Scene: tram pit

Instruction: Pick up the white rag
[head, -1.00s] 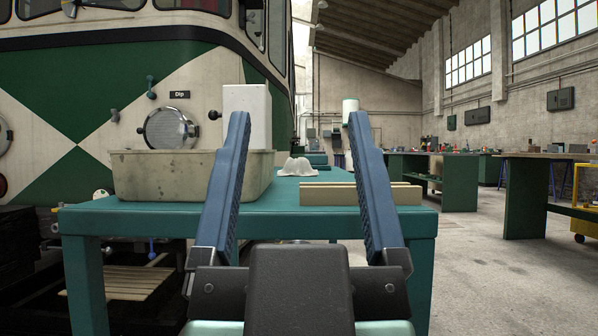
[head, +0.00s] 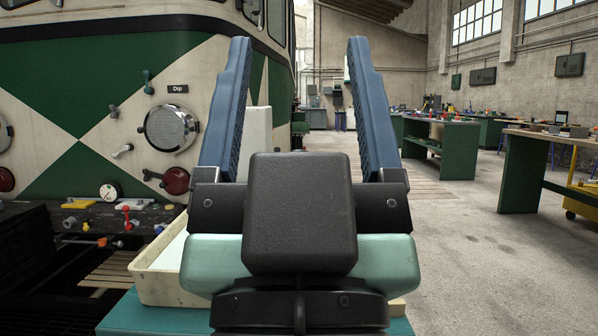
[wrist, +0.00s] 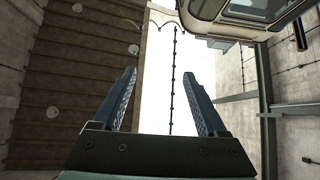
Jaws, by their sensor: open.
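The white rag is not in view now; my gripper and arm cover the middle of the teal table (head: 135,322) in the head view. In the earlier head frame a white draped thing, likely the rag, lies on that table behind the tray. My gripper (head: 299,42) is open and empty, with two blue fingers wide apart and pointing up. The wrist view also shows the open gripper (wrist: 158,73) against the roof and a bright skylight, with no rag there.
A cream tray (head: 155,285) stands on the table at left, partly hidden by my gripper. A white block (head: 258,132) shows behind the left finger. A wooden piece's end (head: 397,307) shows at right.

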